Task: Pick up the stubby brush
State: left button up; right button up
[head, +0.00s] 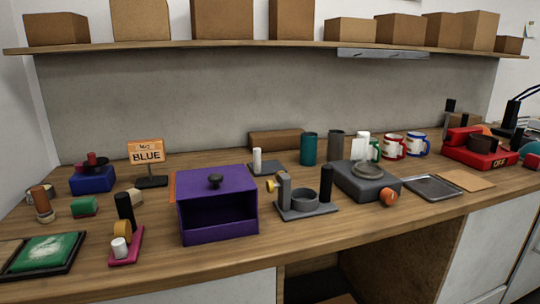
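A short upright cylinder (41,203) with a brown body and a pale band stands at the far left of the wooden counter. It looks most like the stubby brush, but it is too small to be sure. It stands behind the tray with a green surface (45,252). Neither of my grippers shows in the head view.
Near it are a blue box (92,181), a red-green block (84,207), a black cylinder (124,206) and a pink stand (127,248). A purple open-fronted box (217,184) stands right of these. Mugs and a red device (472,157) are farther right.

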aim_at(46, 214)
jog(key=u, duration=1.4)
